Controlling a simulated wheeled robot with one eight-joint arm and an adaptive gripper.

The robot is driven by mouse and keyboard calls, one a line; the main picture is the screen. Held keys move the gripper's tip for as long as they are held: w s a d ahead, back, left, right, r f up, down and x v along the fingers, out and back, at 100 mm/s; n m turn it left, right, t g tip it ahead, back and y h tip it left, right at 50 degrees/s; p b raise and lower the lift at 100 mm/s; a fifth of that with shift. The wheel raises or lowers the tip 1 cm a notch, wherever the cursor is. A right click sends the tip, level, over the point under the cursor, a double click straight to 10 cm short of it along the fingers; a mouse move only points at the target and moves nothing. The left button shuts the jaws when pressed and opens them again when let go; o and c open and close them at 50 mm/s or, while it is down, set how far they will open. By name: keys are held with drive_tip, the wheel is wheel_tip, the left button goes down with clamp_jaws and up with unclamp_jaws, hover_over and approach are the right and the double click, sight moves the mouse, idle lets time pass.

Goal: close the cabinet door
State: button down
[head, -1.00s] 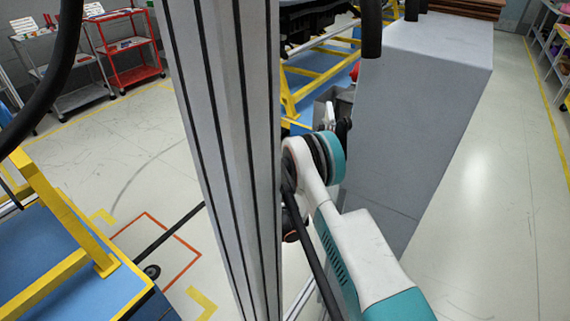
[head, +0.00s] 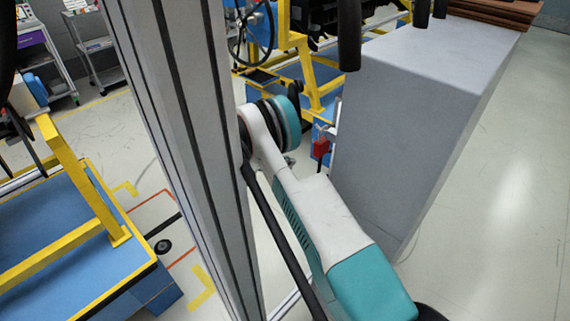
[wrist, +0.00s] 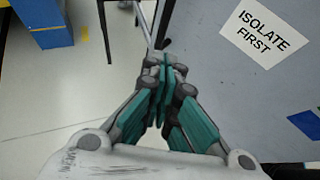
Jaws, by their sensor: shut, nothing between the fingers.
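The grey cabinet (head: 395,130) stands tall to the right of my arm in the head view; its front faces away from this camera, so I cannot tell there how far its door is open. In the wrist view a grey panel (wrist: 245,90) with a white "ISOLATE FIRST" label (wrist: 265,38) fills the right side; I cannot tell whether it is the door or a cabinet face. My gripper (wrist: 164,66) is shut and empty at the panel's left edge; whether it touches is unclear. The gripper is hidden in the head view.
A small red part (head: 320,147) shows beside the cabinet's left edge. A yellow-framed blue platform (head: 75,240) stands at left, and another yellow frame (head: 315,80) behind the arm. Brown boards (head: 495,10) lie at the cabinet's far end. The floor right of the cabinet is clear.

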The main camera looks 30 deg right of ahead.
drive_tip(key=d+r+b+x, duration=0.1)
drive_tip(key=b+x, duration=0.2)
drive_tip(key=x, duration=0.7)
drive_tip(key=shift+d+r+b, duration=0.2)
drive_tip(key=shift+r+b, duration=0.1)
drive_tip(key=shift+s, duration=0.1)
